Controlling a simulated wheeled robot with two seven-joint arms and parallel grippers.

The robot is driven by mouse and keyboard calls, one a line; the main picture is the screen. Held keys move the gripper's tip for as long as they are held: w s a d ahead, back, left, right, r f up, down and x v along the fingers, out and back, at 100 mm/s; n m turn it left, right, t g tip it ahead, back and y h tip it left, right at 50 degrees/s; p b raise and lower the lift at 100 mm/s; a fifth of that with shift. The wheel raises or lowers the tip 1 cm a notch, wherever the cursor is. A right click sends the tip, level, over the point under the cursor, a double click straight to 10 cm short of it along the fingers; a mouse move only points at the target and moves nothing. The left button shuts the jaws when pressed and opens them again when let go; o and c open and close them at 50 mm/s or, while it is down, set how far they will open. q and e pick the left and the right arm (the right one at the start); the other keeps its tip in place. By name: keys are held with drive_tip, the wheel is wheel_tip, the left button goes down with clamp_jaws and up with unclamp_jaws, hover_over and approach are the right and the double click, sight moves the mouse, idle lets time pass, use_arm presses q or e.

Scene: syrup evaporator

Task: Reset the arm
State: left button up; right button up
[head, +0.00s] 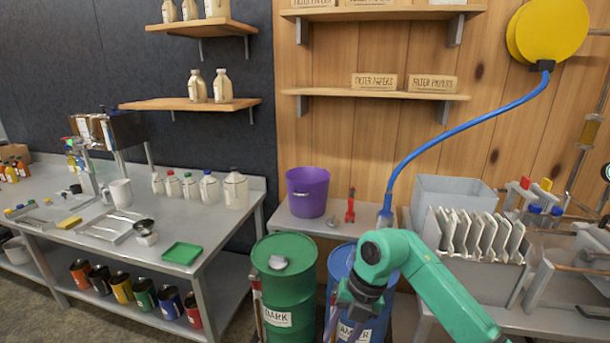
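My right arm (434,287), green with dark joints, comes in from the lower right in the head view. It bends at an elbow-like joint and its end points down. My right gripper (344,322) hangs in front of the blue barrel (340,262), close to the green barrel (287,295). Its fingers are small, dark and partly cut off by the bottom edge, so I cannot tell whether they are open or shut. I see nothing clearly held. My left gripper and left arm are out of view.
A purple bucket (307,191) and a red tool (350,205) stand on a shelf behind the barrels. A metal table (150,250) with bottles is on the left. A steel evaporator (455,195) with upright plates is on the right. A blue hose (440,130) hangs above.

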drive_tip(key=w+a+f+m+t+y, duration=0.3)
drive_tip(key=a+m+y, duration=0.2)
drive_tip(key=a+y, duration=0.5)
drive_tip(key=w+d+f+m+t+h, duration=0.1)
drive_tip(key=d+f+m+t+h, duration=0.3)
drive_tip(key=d+f+m, duration=0.6)
drive_tip(key=w+d+f+m+t+h, duration=0.15)
drive_tip(key=d+f+m+t, duration=0.45)
drive_tip(key=f, duration=0.6)
drive_tip(key=s+d+f+m+g+h, duration=0.25)
drive_tip(key=s+d+f, duration=0.25)
drive_tip(key=s+f, duration=0.3)
drive_tip(key=s+d+f+m+g+h, duration=0.25)
drive_tip(key=s+d+f+m, duration=0.2)
drive_tip(key=s+f, duration=0.35)
drive_tip(key=s+d+f+m+g+h, duration=0.1)
drive_tip(key=s+f+g, duration=0.2)
drive_tip(key=s, duration=0.9)
drive_tip(key=s+d+f+m+g+h, duration=0.1)
drive_tip(key=s+f, duration=0.4)
drive_tip(key=s, duration=0.8)
drive_tip(key=shift+s+d+f+m+g+h, duration=0.15)
drive_tip(key=shift+d+f+m+g+h, duration=0.25)
drive_tip(key=shift+d+m+g, duration=0.5)
